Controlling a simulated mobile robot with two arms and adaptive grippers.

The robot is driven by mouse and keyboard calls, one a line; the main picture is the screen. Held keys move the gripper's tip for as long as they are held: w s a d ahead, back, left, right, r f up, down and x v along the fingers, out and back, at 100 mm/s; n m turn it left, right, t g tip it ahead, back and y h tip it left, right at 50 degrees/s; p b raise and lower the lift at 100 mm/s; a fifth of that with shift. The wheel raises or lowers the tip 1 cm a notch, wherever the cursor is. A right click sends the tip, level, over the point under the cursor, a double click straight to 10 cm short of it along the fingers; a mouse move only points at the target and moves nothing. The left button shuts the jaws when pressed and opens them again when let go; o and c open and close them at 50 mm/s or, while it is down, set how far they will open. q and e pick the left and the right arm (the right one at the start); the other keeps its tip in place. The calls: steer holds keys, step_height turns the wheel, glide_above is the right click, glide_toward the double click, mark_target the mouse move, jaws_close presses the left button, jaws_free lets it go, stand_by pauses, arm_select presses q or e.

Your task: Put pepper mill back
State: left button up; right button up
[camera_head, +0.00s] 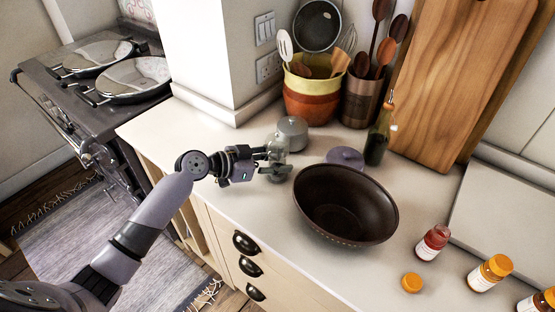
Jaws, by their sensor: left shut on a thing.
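My left gripper (274,161) reaches in from the left over the counter, left of the dark bowl. It is shut on a small, partly clear, greyish thing (279,146) that looks like the pepper mill. The fingers hide part of it, and I cannot tell whether its base touches the counter. A grey lidded pot (293,131) stands just behind it. My right gripper is not in view.
A large dark bowl (346,204) stands right of the gripper, with a purple lidded item (345,158) and an oil bottle (378,138) behind it. Utensil pots (310,103) stand at the back. Several spice jars (432,243) stand at the front right. Counter is clear left of the gripper.

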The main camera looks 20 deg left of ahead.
arm_select(q)
steer(key=shift+f, duration=0.1)
steer(key=o, duration=1.2)
steer(key=shift+c, duration=0.2)
steer(key=shift+r, duration=0.3)
steer(key=b+v, duration=0.1)
steer(key=v, duration=0.2)
steer(key=b+v, duration=0.1)
steer(key=v, duration=0.3)
steer(key=b+v, duration=0.1)
steer(key=v, duration=0.2)
steer(key=shift+s+a+f, duration=0.15)
steer(key=shift+s+a, duration=0.1)
steer(key=shift+a, duration=0.05)
steer(key=shift+s+a+r, duration=0.4)
